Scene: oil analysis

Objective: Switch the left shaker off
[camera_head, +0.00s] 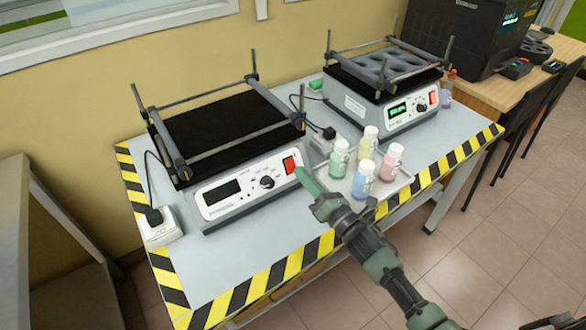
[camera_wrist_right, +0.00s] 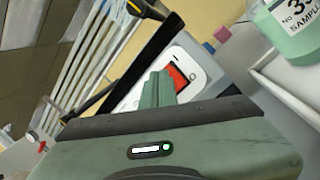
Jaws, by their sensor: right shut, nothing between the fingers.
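The left shaker (camera_head: 236,193) stands on the grey table, with a black platform, a dark display (camera_head: 222,189), a black knob (camera_head: 267,182) and a red rocker switch (camera_head: 289,165) at the right of its front panel. The red switch also shows in the right wrist view (camera_wrist_right: 177,77), partly hidden by the fingers. My right gripper (camera_head: 302,175) is shut and empty, its fingertips right at the switch; I cannot tell whether they touch it. In the right wrist view my fingers (camera_wrist_right: 157,88) are together. My left gripper is not in view.
A tray (camera_head: 398,188) with several capped sample bottles (camera_head: 364,178) stands right of the gripper. The right shaker (camera_head: 385,118) stands behind, its display lit green and its platform loaded. Yellow-black tape (camera_head: 300,258) marks the table edge. Power sockets (camera_head: 160,228) sit beside the left shaker.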

